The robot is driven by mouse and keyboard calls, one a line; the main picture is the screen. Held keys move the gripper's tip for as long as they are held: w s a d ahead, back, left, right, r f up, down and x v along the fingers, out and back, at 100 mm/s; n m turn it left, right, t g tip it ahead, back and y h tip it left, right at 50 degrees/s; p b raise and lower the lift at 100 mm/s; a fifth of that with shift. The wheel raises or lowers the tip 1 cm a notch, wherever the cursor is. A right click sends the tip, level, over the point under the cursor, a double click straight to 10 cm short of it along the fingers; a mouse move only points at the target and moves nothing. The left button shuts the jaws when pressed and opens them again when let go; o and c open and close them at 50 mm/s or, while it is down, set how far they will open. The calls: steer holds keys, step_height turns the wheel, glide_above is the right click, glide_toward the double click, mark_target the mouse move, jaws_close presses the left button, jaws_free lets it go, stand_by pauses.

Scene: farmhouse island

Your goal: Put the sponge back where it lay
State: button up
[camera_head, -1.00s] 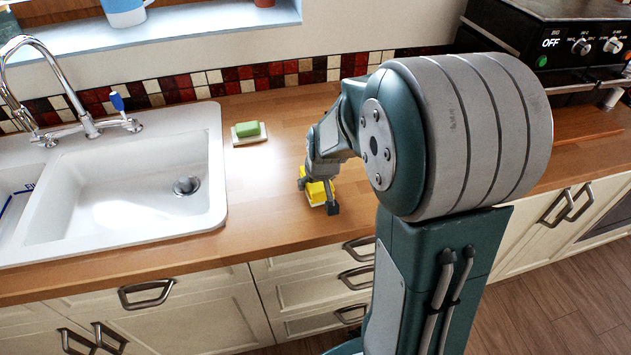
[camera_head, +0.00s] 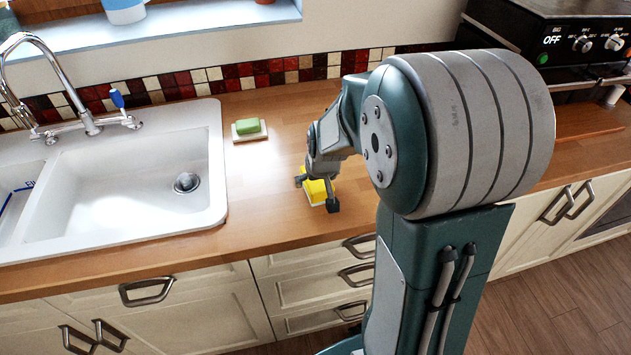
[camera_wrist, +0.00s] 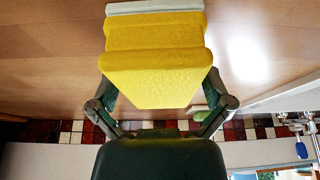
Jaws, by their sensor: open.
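A yellow sponge (camera_head: 317,188) is low at the wooden worktop, right of the sink. A pale strip shows along its lower edge in the head view. The wrist view shows the yellow block (camera_wrist: 155,78) large, with stepped yellow faces and a whitish slab (camera_wrist: 154,7) at its far end. I cannot tell whether that slab is part of the sponge or a separate piece under it. My gripper (camera_head: 316,194) is open, with one finger on either side of the sponge; its fingers also show in the wrist view (camera_wrist: 161,104). Whether they touch it is unclear.
A green soap block (camera_head: 248,127) sits on a pale dish (camera_head: 252,138) left of the gripper, near the tiled wall. The white sink (camera_head: 212,180) and tap (camera_head: 88,120) are farther left. A black stove (camera_head: 550,40) is at the back right. The worktop between dish and sponge is clear.

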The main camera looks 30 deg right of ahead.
steer(key=v, duration=1)
steer(key=shift+s+a+r, duration=0.15)
steer(key=shift+s+a, duration=0.05)
steer(key=shift+a, duration=0.05)
steer(key=s+a+r, duration=0.3)
steer(key=s+a, duration=0.1)
steer(key=s, duration=0.4)
steer(key=s+a+r+n+t, duration=0.1)
steer(key=s+a+r, duration=0.2)
steer(key=s, duration=0.5)
steer(key=shift+s+a+y, duration=0.25)
steer(key=shift+a+y, duration=0.05)
steer(key=shift+a, duration=0.35)
